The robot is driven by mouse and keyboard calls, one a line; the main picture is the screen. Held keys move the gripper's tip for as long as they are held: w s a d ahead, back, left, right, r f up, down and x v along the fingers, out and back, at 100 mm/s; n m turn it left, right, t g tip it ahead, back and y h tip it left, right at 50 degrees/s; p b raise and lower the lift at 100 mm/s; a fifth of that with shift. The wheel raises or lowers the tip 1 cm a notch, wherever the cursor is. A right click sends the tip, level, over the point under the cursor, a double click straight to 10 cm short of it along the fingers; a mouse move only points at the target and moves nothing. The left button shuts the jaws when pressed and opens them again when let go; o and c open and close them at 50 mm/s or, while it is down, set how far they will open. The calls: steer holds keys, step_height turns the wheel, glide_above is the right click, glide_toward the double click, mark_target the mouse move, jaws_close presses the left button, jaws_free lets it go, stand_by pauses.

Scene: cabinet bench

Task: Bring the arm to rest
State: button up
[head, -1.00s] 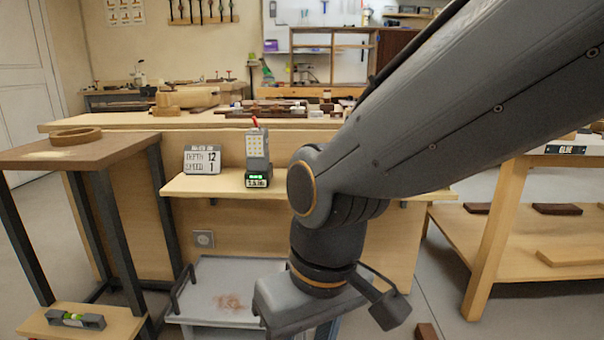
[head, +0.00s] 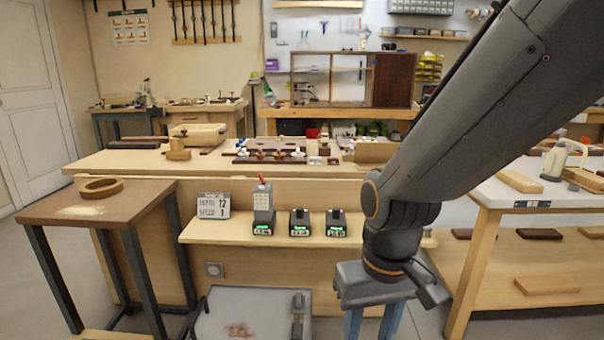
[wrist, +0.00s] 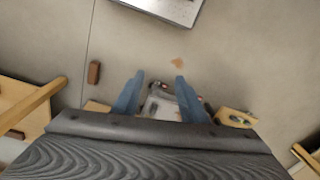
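My gripper (head: 372,328) hangs pointing down at the right of centre in the head view, in front of the bench shelf. The lower ends of its blue fingers are cut off by the frame's bottom edge. In the wrist view the two blue fingers (wrist: 160,78) stand well apart with floor showing between them and nothing held. My dark grey arm reaches in from the upper right of the head view and hides part of the shelf and bench behind it.
A shelf (head: 270,236) holds a sign (head: 213,206), a device with a red tip (head: 263,208) and two black chargers (head: 318,223). A grey cart (head: 250,315) stands below. A brown side table (head: 95,207) is left, a white-topped table (head: 510,195) right. Floor shows around the fingers in the wrist view.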

steer(key=s+d+r+m+p, duration=0.2)
steer(key=d+r+p, duration=0.6)
steer(key=r+p, duration=0.2)
steer(key=shift+s+d+r+h+p, duration=0.15)
steer(key=shift+d+r+h+p, duration=0.15)
steer(key=shift+p, duration=0.95)
